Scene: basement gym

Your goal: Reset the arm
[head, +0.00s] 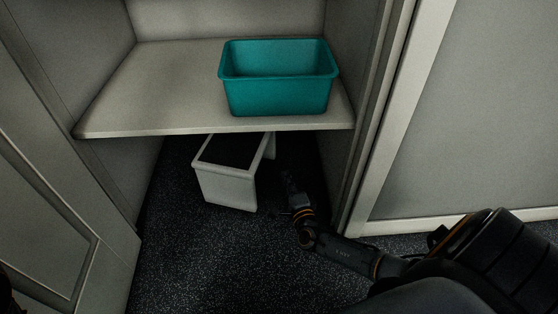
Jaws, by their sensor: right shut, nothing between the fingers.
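My right arm comes in from the lower right and reaches into the dark space below the shelf. My left gripper is not in view.
A teal tub (278,95) stands on the closet shelf (150,95). The shelf edge lies above my gripper, with a door frame (388,120) to the right and a panelled door (60,215) at left.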

